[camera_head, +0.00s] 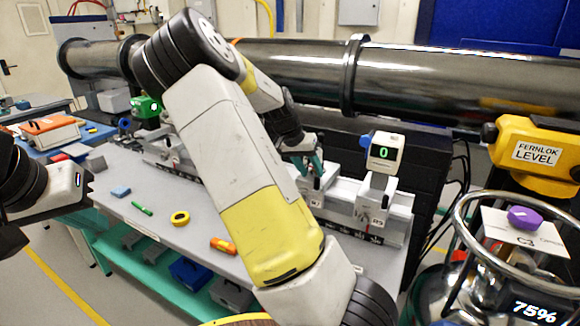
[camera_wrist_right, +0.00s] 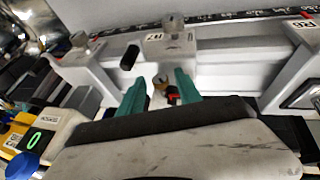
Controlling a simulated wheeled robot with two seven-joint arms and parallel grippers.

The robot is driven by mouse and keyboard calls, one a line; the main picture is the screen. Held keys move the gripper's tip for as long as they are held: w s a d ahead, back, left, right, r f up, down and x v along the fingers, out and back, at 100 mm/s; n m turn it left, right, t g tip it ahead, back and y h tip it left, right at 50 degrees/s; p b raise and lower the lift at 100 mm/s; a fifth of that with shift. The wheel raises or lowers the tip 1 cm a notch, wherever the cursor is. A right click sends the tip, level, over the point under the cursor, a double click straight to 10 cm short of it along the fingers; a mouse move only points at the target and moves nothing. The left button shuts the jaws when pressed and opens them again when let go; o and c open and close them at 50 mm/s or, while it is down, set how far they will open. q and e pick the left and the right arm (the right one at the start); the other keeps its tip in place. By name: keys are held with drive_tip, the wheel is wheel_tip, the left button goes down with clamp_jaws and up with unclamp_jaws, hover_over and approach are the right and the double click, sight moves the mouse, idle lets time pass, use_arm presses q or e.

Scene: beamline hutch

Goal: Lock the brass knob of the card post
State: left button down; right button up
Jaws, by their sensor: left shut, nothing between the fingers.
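The brass knob (camera_wrist_right: 160,89), small with a red-orange mark beside it, sits low on the front of a grey post carriage (camera_wrist_right: 172,52) in the right wrist view. I cannot tell whether it is locked. My right gripper (camera_wrist_right: 160,92) has its two teal fingers apart, one on each side of the knob, with visible gaps. In the head view my right gripper (camera_head: 306,166) is at the rail behind my arm, and the knob is hidden there. My left gripper (camera_head: 86,182) is at the left edge, shut and empty, away from the rail.
A white box with a green 0 display (camera_head: 383,152) stands on the right carriage. A dark beam pipe (camera_head: 290,65) runs behind. A steel vessel (camera_head: 500,260) stands right.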

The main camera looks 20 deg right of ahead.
clamp_jaws()
drive_tip(key=shift+y, duration=0.3)
drive_tip(key=shift+s+d+r+m+t+y, duration=0.1)
drive_tip(key=shift+s+d+m+t+y, duration=0.1)
drive_tip(key=shift+t+y, duration=0.3)
drive_tip(key=shift+s+d+m+t+y, duration=0.1)
drive_tip(key=shift+m+t+y, duration=0.15)
drive_tip(key=shift+t, duration=0.35)
drive_tip(key=shift+s+d+m+t+y, duration=0.15)
drive_tip(key=shift+m+t+y, duration=0.1)
drive_tip(key=shift+t+y, duration=0.75)
drive_tip(key=shift+t, duration=0.3)
drive_tip(key=shift+o, duration=1)
unclamp_jaws()
drive_tip(key=shift+v, duration=3.85)
